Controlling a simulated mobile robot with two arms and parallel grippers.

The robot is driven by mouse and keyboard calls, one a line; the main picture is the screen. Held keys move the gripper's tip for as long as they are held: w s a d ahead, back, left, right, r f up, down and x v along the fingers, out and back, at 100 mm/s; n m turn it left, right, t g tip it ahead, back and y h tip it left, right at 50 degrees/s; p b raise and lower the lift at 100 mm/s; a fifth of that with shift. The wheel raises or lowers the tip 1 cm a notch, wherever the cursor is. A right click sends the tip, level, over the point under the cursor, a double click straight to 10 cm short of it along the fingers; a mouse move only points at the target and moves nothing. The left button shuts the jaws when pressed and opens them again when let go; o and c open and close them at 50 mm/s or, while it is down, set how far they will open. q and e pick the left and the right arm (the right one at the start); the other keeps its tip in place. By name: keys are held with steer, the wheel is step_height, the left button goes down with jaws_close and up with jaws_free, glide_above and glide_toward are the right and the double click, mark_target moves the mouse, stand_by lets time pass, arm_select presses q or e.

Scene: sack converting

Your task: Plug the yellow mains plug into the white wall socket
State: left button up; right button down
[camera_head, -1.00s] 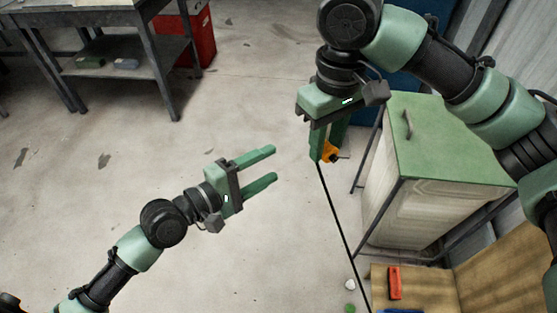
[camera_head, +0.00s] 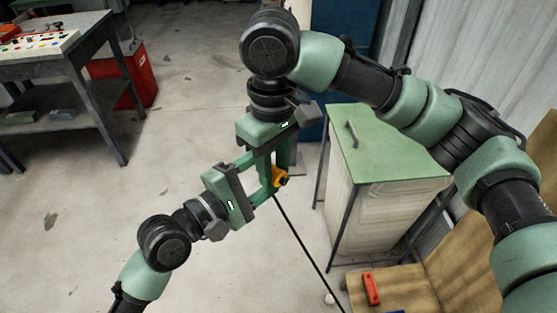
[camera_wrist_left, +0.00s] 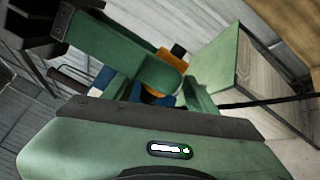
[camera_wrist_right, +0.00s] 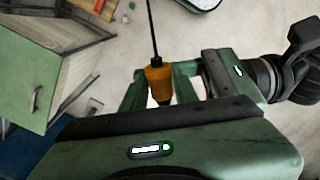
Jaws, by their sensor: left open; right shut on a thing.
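The yellow mains plug (camera_head: 280,177) is orange-yellow with a black cable running down to the right. It also shows in the left wrist view (camera_wrist_left: 179,50) and the right wrist view (camera_wrist_right: 158,82). My right gripper (camera_head: 273,184) points down and is shut on the plug. My left gripper (camera_head: 275,170) comes in from the left and is open. Its fingers reach across my right gripper's fingers, close to the plug; I cannot tell whether they touch. The plug is partly hidden by green fingers. I see no white wall socket in any view.
A green-topped cabinet (camera_head: 392,150) stands at right, beside a corrugated wall (camera_head: 465,50). A wooden surface (camera_head: 400,290) with a red object (camera_head: 371,288) is at lower right. A grey workbench (camera_head: 80,55) and red bin (camera_head: 140,78) are at upper left. Open concrete floor lies between.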

arm_select(q)
steer(key=shift+x, duration=1.1)
arm_select(e)
steer(key=shift+r, duration=0.1)
arm_select(q)
jaws_close()
arm_select(e)
steer(key=c, duration=1)
jaws_free()
arm_select(q)
steer(key=shift+r, duration=0.1)
